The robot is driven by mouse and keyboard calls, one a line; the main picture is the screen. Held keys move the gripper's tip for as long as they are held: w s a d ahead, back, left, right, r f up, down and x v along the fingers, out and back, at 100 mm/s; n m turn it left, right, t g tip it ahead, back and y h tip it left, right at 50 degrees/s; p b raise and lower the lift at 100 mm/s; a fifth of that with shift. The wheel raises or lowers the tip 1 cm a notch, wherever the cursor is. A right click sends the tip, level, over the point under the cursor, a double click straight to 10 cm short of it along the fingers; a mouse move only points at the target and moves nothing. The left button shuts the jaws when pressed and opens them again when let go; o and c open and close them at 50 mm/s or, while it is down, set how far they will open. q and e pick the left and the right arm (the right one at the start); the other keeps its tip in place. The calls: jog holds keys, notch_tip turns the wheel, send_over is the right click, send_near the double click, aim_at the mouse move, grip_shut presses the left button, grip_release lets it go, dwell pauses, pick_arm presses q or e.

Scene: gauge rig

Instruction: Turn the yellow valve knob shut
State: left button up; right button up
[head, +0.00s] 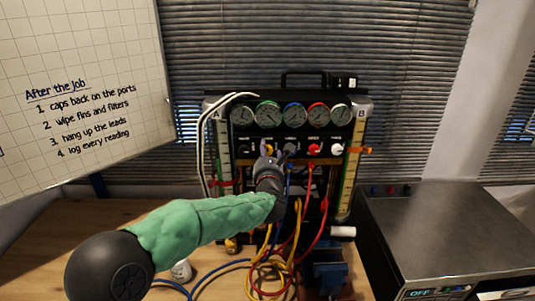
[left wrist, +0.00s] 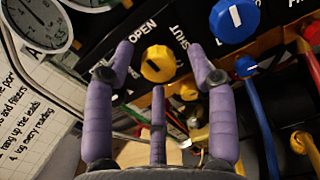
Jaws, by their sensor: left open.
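A third finger points up from below the knob. In the head view my left gripper (head: 273,155) is in front of the gauge rig (head: 290,97), and the yellow knob (head: 268,149) shows just past the fingertips. How far the fingertips are from the panel is unclear. My right gripper is out of view.
A blue knob (left wrist: 232,20) is close to the right finger. Red (head: 313,149) and white (head: 337,149) knobs are farther right, under several gauges. Coloured hoses (head: 295,240) hang below. A metal-topped box (head: 455,235) stands at right; a whiteboard (head: 80,80) hangs at left.

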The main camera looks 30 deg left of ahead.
pick_arm(q)
jog(key=shift+w+a, duration=0.3)
jog(key=shift+w, duration=0.1)
grip_shut()
